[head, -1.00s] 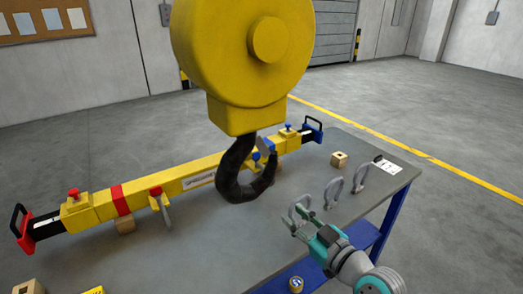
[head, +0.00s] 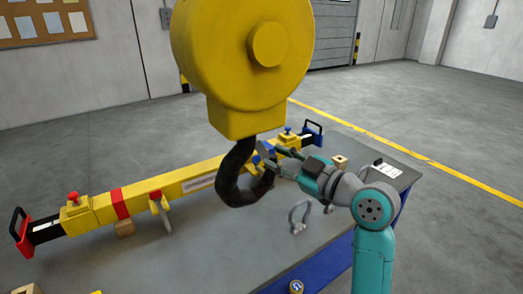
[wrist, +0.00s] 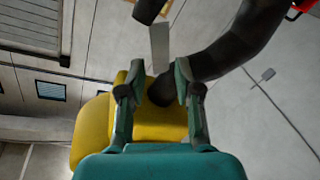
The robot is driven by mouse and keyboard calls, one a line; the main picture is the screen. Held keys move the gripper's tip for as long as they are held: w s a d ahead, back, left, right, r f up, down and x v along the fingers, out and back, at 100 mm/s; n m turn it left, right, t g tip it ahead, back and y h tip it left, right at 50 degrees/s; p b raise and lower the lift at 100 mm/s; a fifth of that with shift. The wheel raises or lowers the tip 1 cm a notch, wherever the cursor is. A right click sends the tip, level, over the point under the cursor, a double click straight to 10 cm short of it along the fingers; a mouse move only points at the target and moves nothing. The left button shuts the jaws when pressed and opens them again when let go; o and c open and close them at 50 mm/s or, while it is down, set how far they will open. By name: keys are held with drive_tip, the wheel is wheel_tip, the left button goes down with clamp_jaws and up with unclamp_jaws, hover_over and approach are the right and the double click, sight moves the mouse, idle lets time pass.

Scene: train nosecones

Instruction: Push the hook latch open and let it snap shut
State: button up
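The black hook (head: 234,190) hangs under the yellow hook block (head: 240,75), over the table. Its small grey-blue latch (head: 263,149) spans the hook mouth, close to my fingertips. My gripper (head: 274,160) comes in from the right at the hook's open side. In the wrist view, the two fingers of my gripper (wrist: 158,75) stand apart with nothing held between them. The latch (wrist: 160,47) shows as a pale plate just beyond the fingertips, with the dark hook (wrist: 235,45) curving to its right. I cannot tell whether my fingers touch the latch.
A yellow spreader beam (head: 180,185) lies along the table (head: 235,240) behind the hook. A grey shackle (head: 299,217) stands below my arm. A small wooden block (head: 340,162) and a white card (head: 388,169) are at the right end.

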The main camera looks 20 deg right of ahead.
sight(262, 151)
drive_tip(key=shift+x, duration=2.8)
clamp_jaws()
